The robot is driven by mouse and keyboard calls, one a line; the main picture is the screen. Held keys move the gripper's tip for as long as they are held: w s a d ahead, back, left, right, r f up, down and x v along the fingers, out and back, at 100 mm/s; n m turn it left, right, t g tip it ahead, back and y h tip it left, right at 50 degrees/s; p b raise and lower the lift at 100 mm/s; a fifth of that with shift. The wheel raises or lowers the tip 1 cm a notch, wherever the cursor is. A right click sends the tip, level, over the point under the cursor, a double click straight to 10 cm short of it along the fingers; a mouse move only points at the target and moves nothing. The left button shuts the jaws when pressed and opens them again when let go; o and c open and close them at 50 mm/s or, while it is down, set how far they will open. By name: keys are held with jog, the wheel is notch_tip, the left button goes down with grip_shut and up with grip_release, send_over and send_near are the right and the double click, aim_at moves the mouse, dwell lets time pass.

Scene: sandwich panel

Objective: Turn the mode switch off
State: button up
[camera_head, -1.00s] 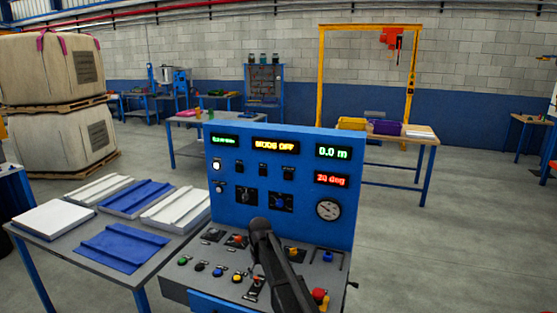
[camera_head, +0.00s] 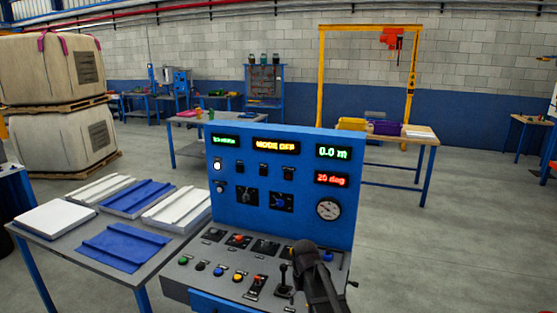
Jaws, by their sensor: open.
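The blue control panel (camera_head: 229,218) stands upright at the back of a grey console. Its yellow display (camera_head: 276,146) reads "MODE OFF". Two rotary switches sit on the panel, a black one (camera_head: 247,196) and one with a blue knob (camera_head: 281,202). A row of small black switches (camera_head: 263,171) is above them. The labels are too small to tell which is the mode switch. My gripper (camera_head: 304,248) is over the right part of the console, below the rotary switches and apart from them. It is open, with nothing seen in it, and hides some console controls.
The sloped console carries several coloured buttons (camera_head: 219,270) and a black joystick (camera_head: 284,279) left of my gripper. A round gauge (camera_head: 328,209) is on the panel's right. A table (camera_head: 60,253) with white and blue panels stands at the left. The floor at the right is clear.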

jog(key=s+d+m, duration=0.2)
jog(key=s+d, duration=0.7)
jog(key=s, duration=0.5)
jog(key=shift+d+r+m, duration=0.15)
jog(key=shift+d+m, duration=0.1)
jog(key=shift+m, duration=0.05)
dwell(1.2)
jog(key=shift+c, duration=0.2)
